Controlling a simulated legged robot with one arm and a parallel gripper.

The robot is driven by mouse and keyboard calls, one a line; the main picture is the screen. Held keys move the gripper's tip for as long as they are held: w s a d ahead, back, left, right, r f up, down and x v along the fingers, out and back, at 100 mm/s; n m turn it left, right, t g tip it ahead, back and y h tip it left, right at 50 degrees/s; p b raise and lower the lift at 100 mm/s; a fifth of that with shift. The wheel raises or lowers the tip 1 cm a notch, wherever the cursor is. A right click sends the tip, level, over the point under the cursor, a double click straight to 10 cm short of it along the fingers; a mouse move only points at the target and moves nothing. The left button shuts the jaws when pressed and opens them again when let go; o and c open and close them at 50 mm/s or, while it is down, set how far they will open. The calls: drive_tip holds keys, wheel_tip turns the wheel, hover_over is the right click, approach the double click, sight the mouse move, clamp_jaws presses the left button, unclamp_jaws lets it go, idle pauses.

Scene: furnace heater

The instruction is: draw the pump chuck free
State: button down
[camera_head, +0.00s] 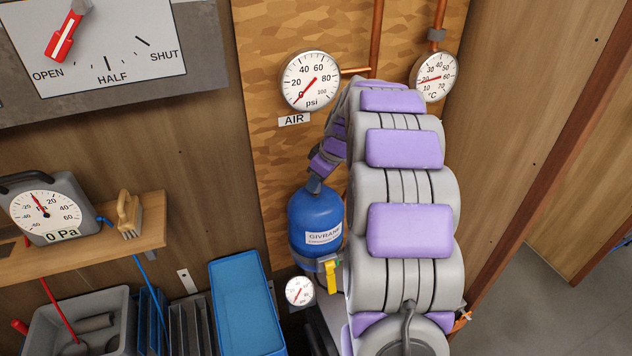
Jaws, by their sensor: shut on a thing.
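My grey and purple arm reaches up the middle and bends down to my gripper (318,172), just above the blue pressure vessel (308,222). The gripper is shut on a small dark grey piece (314,186) at the top of the vessel, which seems to be the pump chuck. Whether the chuck still sits on the valve is too small to tell. The vessel stands upright with a white label and is partly hidden by my arm. The air gauge (311,80) above has its red needle at the lower left, near zero.
A °C gauge (434,77) and copper pipes (376,35) are behind my arm. A shelf (150,235) with a 0 Pa meter (45,208) and brush (129,215) is at left. Below are a blue bin (247,305), grey bin (80,325), yellow lever (331,276) and small gauge (299,291).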

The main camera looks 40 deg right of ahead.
drive_tip(key=shift+r+p, duration=0.3)
drive_tip(key=shift+r, duration=0.85)
drive_tip(key=shift+r, duration=0.1)
drive_tip(key=shift+r+p, duration=0.45)
drive_tip(key=shift+r, duration=1.5)
